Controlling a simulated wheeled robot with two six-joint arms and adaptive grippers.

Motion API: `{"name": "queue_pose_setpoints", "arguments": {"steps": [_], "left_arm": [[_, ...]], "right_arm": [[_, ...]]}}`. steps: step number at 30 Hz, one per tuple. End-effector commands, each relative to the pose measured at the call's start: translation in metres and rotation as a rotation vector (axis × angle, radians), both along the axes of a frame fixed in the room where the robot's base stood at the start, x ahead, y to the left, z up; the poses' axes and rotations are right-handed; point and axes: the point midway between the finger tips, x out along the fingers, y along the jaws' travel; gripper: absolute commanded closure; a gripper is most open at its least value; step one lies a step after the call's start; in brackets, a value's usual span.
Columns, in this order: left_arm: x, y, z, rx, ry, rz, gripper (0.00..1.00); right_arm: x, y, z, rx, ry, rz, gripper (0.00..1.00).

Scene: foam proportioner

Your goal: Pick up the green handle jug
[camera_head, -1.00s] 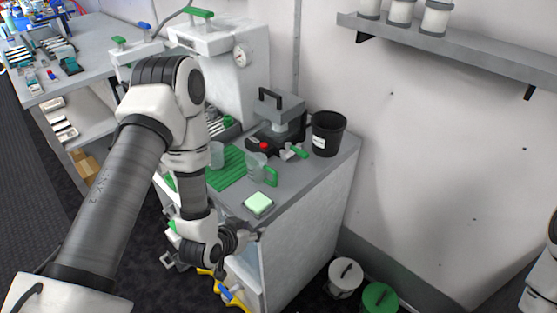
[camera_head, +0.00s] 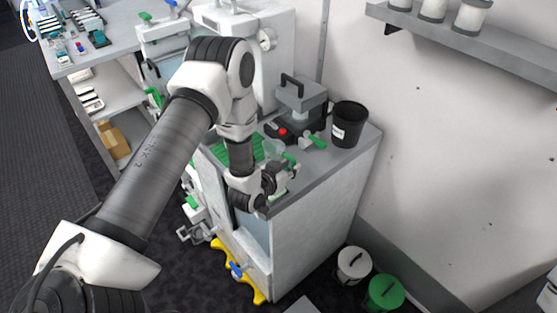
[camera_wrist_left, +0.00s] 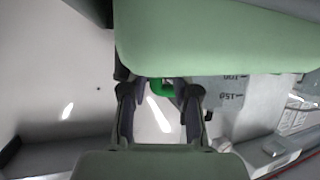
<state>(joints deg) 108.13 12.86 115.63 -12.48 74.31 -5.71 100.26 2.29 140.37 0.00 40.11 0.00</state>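The clear jug (camera_head: 272,149) stands on the grey counter, partly hidden behind my left arm and gripper; its green handle (camera_head: 291,161) shows at the right. My left gripper (camera_head: 287,183) is low at the counter's front edge, close to the jug. In the left wrist view the two fingers (camera_wrist_left: 158,92) are apart, and the jug's green handle (camera_wrist_left: 166,88) shows between them. The jug's wall (camera_wrist_left: 215,91) with printed marks is beyond the right finger. No grip on the handle is visible. My right gripper is out of view.
A black bucket (camera_head: 348,125) and a grey press-like device (camera_head: 301,98) stand behind the jug. Another green-handled item (camera_head: 315,142) lies nearby. A green mat (camera_head: 240,148) lies left. A pale green surface (camera_wrist_left: 210,40) blocks much of the wrist view; I cannot tell what it is.

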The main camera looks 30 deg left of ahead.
Motion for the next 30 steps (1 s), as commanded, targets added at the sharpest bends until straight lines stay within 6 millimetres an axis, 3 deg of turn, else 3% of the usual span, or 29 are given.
{"name": "queue_pose_setpoints", "arguments": {"steps": [17, 30], "left_arm": [[0.0, 0.0, 0.002, 0.0, 0.001, 0.0, 1.0], [0.0, 0.0, 0.032, -0.001, -0.001, 0.0, 1.0]], "right_arm": [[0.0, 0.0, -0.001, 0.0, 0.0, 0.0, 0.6], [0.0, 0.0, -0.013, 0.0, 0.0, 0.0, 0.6]]}}
